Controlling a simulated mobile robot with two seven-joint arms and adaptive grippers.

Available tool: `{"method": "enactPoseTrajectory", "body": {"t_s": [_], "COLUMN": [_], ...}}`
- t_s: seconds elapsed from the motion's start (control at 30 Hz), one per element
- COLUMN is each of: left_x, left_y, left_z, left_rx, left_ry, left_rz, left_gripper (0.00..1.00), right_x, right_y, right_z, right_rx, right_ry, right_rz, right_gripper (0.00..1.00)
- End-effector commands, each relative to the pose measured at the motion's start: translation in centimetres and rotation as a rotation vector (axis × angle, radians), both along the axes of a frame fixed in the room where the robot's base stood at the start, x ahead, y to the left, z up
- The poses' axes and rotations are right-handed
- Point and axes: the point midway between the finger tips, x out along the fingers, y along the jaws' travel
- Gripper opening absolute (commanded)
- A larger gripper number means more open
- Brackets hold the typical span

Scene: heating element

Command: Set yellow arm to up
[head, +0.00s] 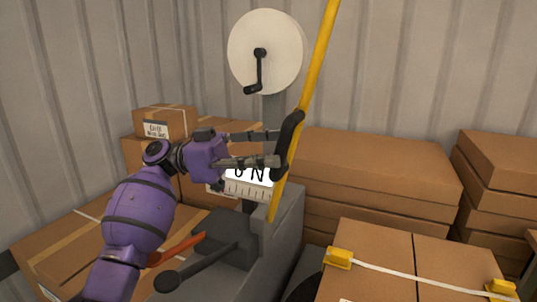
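The yellow arm (316,62) is a long bar. It rises steeply from a grey machine body (285,215), leans slightly right and leaves the top of the head view. My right gripper is not in view.
A white reel (265,48) with a black crank (258,72) stands behind. A white display panel (248,187) is partly hidden by my gripper. A red lever (178,249) and a black-knobbed lever (190,269) sit low, near my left arm. Cardboard boxes (370,165) crowd both sides.

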Motion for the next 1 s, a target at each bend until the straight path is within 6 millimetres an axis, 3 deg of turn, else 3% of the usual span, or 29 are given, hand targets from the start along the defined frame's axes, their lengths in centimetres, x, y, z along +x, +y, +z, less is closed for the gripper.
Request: {"method": "enactPoseTrajectory", "body": {"t_s": [0.6,1.0], "left_x": [2.3,2.4], "left_y": [10.4,11.5], "left_z": [-1.4,-1.6], "left_rx": [-0.001,0.000], "left_ry": [0.003,0.000], "left_rz": [0.003,0.001], "left_gripper": [0.38,0.38], "right_x": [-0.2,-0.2], "right_y": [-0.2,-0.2], "right_z": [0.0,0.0], "right_rx": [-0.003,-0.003], "right_ry": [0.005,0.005], "right_rz": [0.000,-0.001], "right_gripper": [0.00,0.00]}}
